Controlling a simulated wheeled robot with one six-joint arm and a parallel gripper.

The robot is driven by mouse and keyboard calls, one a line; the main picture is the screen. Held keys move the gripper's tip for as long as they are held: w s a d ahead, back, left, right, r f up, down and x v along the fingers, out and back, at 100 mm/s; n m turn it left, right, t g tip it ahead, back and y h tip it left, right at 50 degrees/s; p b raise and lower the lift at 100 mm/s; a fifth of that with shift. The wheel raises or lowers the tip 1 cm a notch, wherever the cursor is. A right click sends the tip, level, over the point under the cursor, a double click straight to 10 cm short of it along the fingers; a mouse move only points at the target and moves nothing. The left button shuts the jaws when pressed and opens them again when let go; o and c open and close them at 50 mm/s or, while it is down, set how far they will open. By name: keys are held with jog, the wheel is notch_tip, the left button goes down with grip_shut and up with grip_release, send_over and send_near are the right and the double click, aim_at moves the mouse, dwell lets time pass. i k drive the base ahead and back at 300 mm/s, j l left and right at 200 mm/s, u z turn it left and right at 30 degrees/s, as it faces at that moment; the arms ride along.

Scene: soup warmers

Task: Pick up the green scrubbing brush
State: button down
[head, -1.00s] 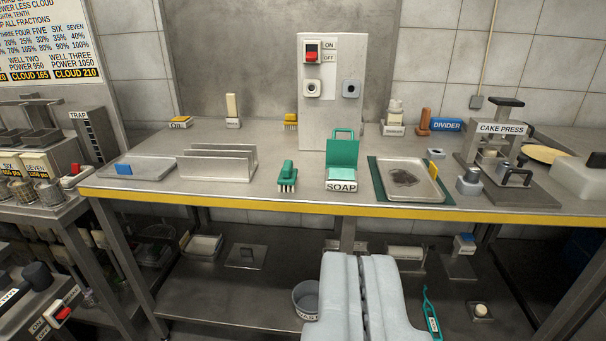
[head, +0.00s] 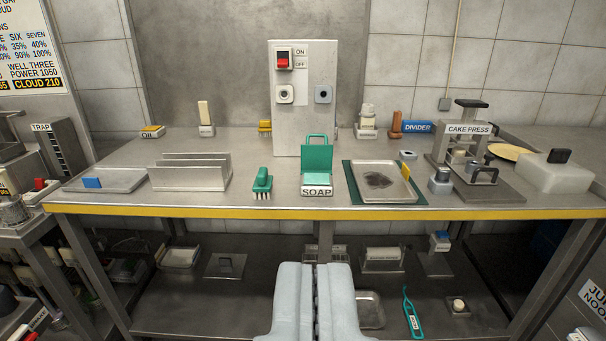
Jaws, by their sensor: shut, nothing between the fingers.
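The green scrubbing brush (head: 262,184) stands on the steel table near its front edge, bristles down. It is between the metal rack and the green soap holder. My gripper (head: 313,272) shows at the bottom centre as two pale grey fingers side by side. It is shut and empty. In the picture it lies below the table's yellow front edge and a little right of the brush, well apart from it.
The green soap holder (head: 317,168) is just right of the brush, the metal rack (head: 190,174) left. A tray with a dark stain (head: 378,182) lies further right. A control box (head: 303,110) stands behind. The table's yellow edge (head: 330,212) crosses in front, with a lower shelf beneath.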

aim_at(263, 184)
jog(key=i+j, duration=0.3)
jog(key=i, duration=0.2)
jog(key=i+j, duration=0.3)
jog(key=i, duration=0.15)
